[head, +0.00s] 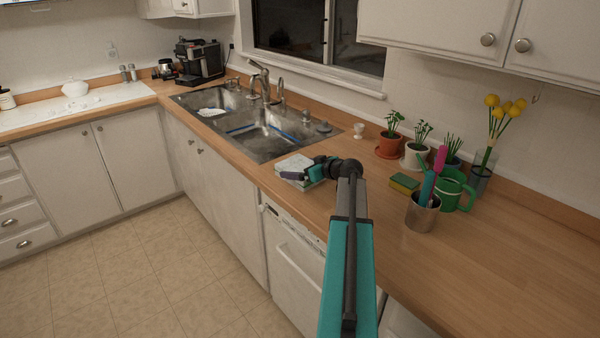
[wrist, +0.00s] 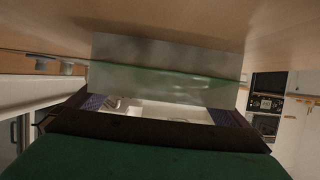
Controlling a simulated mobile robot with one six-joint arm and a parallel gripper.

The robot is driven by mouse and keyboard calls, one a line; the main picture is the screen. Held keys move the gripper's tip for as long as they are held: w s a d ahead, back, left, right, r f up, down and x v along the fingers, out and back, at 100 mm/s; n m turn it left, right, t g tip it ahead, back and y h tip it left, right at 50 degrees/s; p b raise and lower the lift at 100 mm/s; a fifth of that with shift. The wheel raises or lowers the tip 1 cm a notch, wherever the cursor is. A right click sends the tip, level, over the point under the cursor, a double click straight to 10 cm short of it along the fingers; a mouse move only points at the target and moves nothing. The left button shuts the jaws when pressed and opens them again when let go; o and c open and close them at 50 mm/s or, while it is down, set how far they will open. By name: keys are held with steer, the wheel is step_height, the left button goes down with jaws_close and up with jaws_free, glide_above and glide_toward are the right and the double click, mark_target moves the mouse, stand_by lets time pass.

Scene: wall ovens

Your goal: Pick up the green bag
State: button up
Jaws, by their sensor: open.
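A pale, partly see-through bag (head: 297,162) with a greenish tint lies on the wooden counter just in front of the sink, near the counter's front edge. In the wrist view the bag (wrist: 165,80) spans the space ahead of the fingers, with a green band across it. My gripper (head: 297,179) is right at the bag's near side, low over the counter. In the wrist view my gripper (wrist: 158,112) is open, its two finger pads set apart below the bag. I cannot tell whether the fingers touch the bag; my arm hides part of it in the head view.
The double sink (head: 255,125) lies behind the bag. To the right stand a sponge (head: 404,183), a metal cup with utensils (head: 422,213), a green watering can (head: 452,192) and several potted plants (head: 415,150). The counter at the right front is clear.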

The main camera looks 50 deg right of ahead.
mark_target(301, 167)
stand_by(0.4)
steer(key=c, duration=1.2)
steer(key=shift+o, duration=0.2)
steer(key=shift+r, duration=0.15)
steer(key=shift+r+b, duration=0.7)
steer(key=shift+r, duration=0.9)
steer(key=s+a+b, duration=0.1)
steer(key=s+a, duration=0.1)
steer(key=a, duration=0.1)
steer(key=s+a+b, duration=0.1)
steer(key=s+a, duration=0.2)
steer(key=a, duration=0.1)
steer(key=s+a+r+b, duration=0.1)
steer(key=s+a, duration=0.2)
steer(key=a, duration=0.1)
steer(key=shift+s, duration=0.25)
steer(key=shift+s+a+r+b, duration=0.1)
steer(key=shift+s+a+b, duration=0.25)
steer(key=shift+a+b, duration=0.3)
steer(key=shift+s+a+r+b, duration=0.2)
steer(key=shift+s+a+b, duration=0.05)
steer(key=shift+b, duration=0.15)
